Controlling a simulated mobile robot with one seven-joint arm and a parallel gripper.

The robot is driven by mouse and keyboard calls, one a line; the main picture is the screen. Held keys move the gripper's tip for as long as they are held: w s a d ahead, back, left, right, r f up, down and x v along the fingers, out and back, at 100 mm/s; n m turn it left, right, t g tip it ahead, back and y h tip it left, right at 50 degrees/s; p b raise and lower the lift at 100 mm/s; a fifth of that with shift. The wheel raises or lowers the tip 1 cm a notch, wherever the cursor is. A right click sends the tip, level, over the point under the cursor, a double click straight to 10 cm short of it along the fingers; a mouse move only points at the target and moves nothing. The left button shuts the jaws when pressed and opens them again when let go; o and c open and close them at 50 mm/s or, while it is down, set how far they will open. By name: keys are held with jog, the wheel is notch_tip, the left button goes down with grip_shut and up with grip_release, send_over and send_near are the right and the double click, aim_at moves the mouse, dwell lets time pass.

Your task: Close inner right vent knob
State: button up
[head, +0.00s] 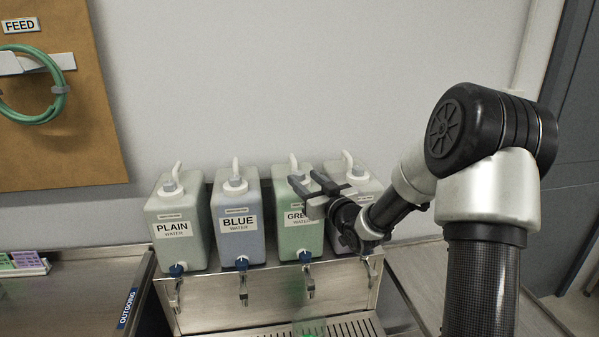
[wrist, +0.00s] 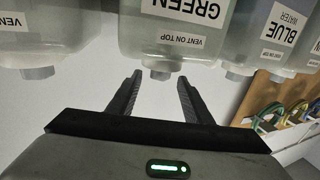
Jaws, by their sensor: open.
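Several translucent jugs stand in a row on a steel stand. The inner right one is the green jug (head: 296,237), labelled GREEN, with its white-and-grey top vent knob (head: 296,175) partly behind my gripper. My gripper (head: 303,179) is open at the height of the jug tops, in front of the green jug. The wrist view is upside down; there the green jug's knob (wrist: 160,74) shows between and just beyond my two spread fingertips (wrist: 160,78). Whether a finger touches it I cannot tell. The jaws hold nothing.
The plain jug (head: 181,228) and blue jug (head: 238,222) stand to the left. The rightmost jug (head: 349,195) is partly hidden by my wrist. Taps hang below the jugs over a drip grate (head: 345,328). A board with a green hose (head: 8,112) is on the wall.

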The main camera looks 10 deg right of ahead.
aim_at(301, 177)
jog(key=shift+x, duration=2)
jog(key=c, duration=1.1)
